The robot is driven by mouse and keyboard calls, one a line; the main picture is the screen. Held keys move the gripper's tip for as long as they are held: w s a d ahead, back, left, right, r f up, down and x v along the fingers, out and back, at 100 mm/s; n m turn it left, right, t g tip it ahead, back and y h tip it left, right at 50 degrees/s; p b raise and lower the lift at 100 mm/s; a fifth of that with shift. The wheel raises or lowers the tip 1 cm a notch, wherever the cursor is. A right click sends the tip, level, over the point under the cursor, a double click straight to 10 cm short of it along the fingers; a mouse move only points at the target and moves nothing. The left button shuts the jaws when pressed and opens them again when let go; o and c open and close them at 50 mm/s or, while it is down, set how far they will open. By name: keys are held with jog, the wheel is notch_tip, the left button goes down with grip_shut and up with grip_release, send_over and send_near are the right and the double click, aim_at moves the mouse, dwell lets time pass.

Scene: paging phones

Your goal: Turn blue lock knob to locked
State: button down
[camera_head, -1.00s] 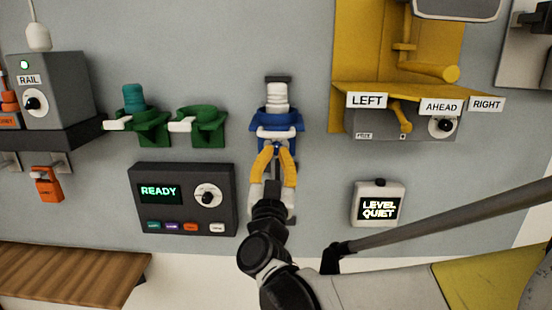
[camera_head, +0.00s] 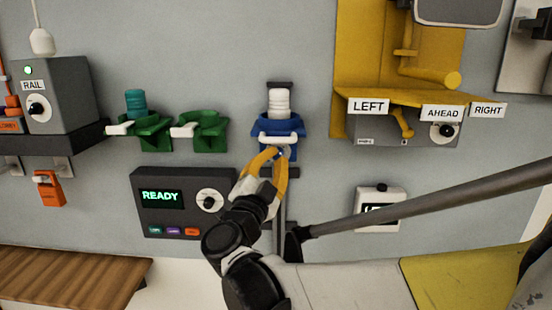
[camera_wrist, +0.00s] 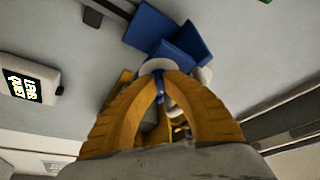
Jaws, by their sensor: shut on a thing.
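A blue holder (camera_head: 265,126) is on the grey wall, with a white ribbed piece (camera_head: 279,101) in it and a white bar across its front. My gripper (camera_head: 281,154), with yellow fingers, is just below the holder. In the wrist view, my gripper (camera_wrist: 158,78) is shut on the small blue lock knob (camera_wrist: 159,87), which shows as a sliver between the fingers. The fingers hide most of the knob, so I cannot read its position. The blue holder (camera_wrist: 183,42) also shows beyond the fingertips.
Two green holders (camera_head: 205,137) are to the left. A dark panel reading READY (camera_head: 172,218) is at lower left. A yellow bracket (camera_head: 352,60) is at upper right. My arm partly covers a small light display box (camera_head: 391,194) at lower right.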

dwell(0.5)
jog(key=c, duration=1.5)
grip_release()
jog(key=shift+s, duration=0.1)
jog(key=v, duration=1.1)
jog(key=shift+s+a, duration=0.15)
jog(key=shift+s, duration=0.25)
jog(key=shift+w, duration=0.1)
